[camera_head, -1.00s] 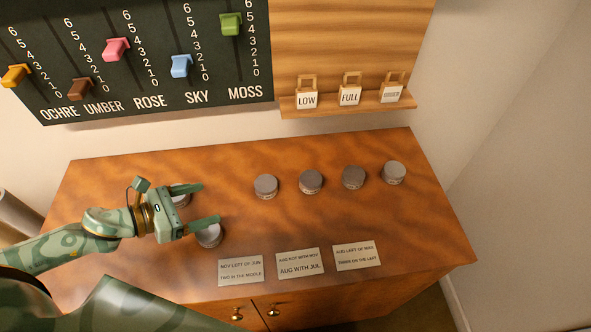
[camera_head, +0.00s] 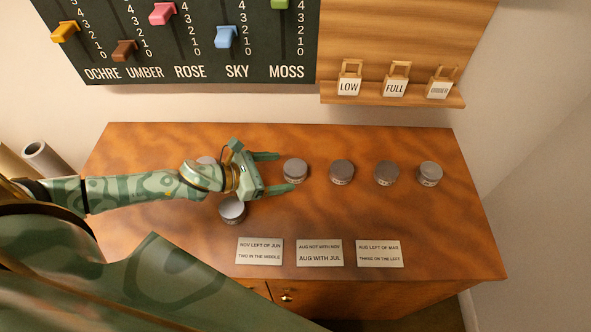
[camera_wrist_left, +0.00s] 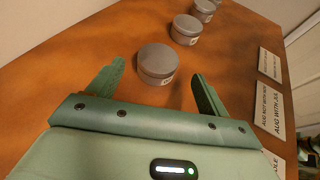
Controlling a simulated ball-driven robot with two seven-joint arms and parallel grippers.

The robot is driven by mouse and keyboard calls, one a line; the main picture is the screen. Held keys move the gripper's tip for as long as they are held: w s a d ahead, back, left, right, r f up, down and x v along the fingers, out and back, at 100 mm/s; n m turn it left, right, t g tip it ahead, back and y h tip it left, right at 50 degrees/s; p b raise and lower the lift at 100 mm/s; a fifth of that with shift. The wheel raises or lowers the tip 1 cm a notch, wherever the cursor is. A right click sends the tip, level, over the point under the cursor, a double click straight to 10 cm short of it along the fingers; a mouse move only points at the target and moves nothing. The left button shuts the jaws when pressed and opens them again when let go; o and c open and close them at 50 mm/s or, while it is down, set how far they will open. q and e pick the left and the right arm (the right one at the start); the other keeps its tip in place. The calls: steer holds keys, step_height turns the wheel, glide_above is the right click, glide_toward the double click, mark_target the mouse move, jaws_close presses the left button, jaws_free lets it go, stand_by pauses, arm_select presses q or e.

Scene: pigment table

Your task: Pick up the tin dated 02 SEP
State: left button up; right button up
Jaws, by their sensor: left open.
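Several round grey lidded tins stand on the wooden cabinet top. My left gripper (camera_head: 279,172) is open, its fingers pointing right toward the first tin of the back row (camera_head: 295,171). In the left wrist view this tin (camera_wrist_left: 157,62) stands just ahead, between the lines of the two fingers. Its label is only partly visible. To its right stand a second tin (camera_head: 341,172), a third (camera_head: 386,173) and a fourth (camera_head: 429,173). Another tin (camera_head: 232,210) is below my wrist, and one (camera_head: 206,161) is partly hidden behind my arm. I cannot read which is dated 02 SEP.
Three cards with text lie near the front edge: left (camera_head: 259,251), middle (camera_head: 320,253) and right (camera_head: 379,254). Above are a dark slider board (camera_head: 200,50) and a wooden shelf (camera_head: 390,93) with small tags. The right part of the cabinet top (camera_head: 440,225) is clear.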

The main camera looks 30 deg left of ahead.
mark_target(287, 170)
arm_select(q)
steer(key=x, duration=0.4)
steer(key=shift+w+f, duration=0.2)
steer(key=shift+w, duration=0.05)
steer(key=c, duration=1.1)
steer(key=shift+r, duration=0.1)
